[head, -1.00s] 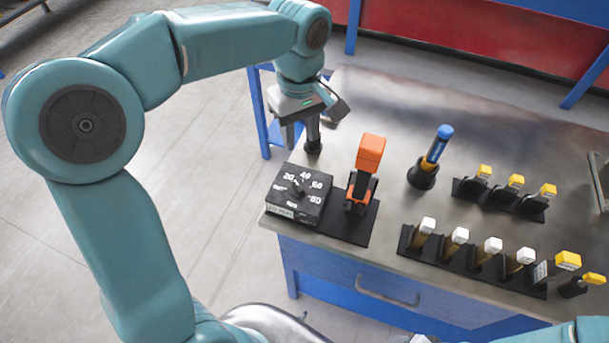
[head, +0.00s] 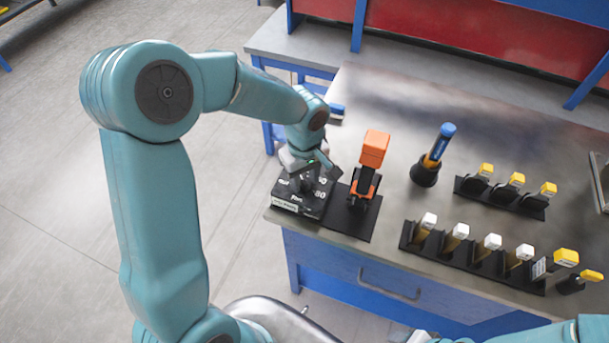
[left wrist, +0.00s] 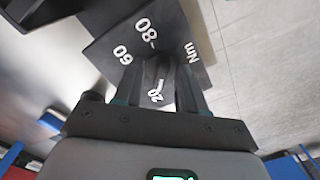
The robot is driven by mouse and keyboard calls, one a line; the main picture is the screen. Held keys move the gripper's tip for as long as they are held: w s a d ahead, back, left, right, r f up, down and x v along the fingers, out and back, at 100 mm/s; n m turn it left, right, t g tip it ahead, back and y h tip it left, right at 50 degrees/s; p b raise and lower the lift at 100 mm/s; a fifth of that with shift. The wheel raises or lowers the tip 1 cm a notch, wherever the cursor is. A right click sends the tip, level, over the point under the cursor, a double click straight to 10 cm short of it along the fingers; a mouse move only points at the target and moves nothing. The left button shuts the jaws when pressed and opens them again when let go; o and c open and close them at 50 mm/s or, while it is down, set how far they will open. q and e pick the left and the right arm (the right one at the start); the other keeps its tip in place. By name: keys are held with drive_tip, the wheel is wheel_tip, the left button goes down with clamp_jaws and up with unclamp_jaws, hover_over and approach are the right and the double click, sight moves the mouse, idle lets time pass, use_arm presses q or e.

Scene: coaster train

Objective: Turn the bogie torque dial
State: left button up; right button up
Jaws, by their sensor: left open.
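The torque dial (head: 296,207) is a black box with white numbers and "Nm" on its top, at the table's near left corner. Its dark knob (left wrist: 155,72) shows in the left wrist view, between the two fingers of my left gripper (left wrist: 160,88). The jaws are open around the knob, with a finger on each side; whether they touch it I cannot tell. The number 20 shows close to the knob, 60 and 80 farther out. In the head view my left gripper (head: 306,182) is over the dial and hides part of its face.
An orange tool (head: 373,150) stands in a black holder close to the right of the dial. A blue-handled tool (head: 440,143) stands farther right. Several yellow-topped and white-topped pieces sit in black racks (head: 466,262). The table's back middle is clear.

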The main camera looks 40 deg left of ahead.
use_arm(q)
drive_tip(key=shift+s+d+r, duration=0.1)
drive_tip(key=shift+s+r, duration=0.1)
drive_tip(key=shift+s, duration=0.15)
drive_tip(key=shift+s+r, duration=0.1)
drive_tip(key=shift+s, duration=0.05)
drive_tip(key=c, duration=0.3)
drive_tip(key=shift+w, duration=0.2)
clamp_jaws()
drive_tip(key=shift+w, duration=0.2)
drive_tip(key=shift+s, duration=0.15)
use_arm(e)
drive_tip(key=shift+s+d, duration=0.1)
drive_tip(key=shift+s, duration=0.15)
use_arm(q)
drive_tip(key=shift+f, duration=0.2)
use_arm(e)
drive_tip(key=shift+f, duration=0.15)
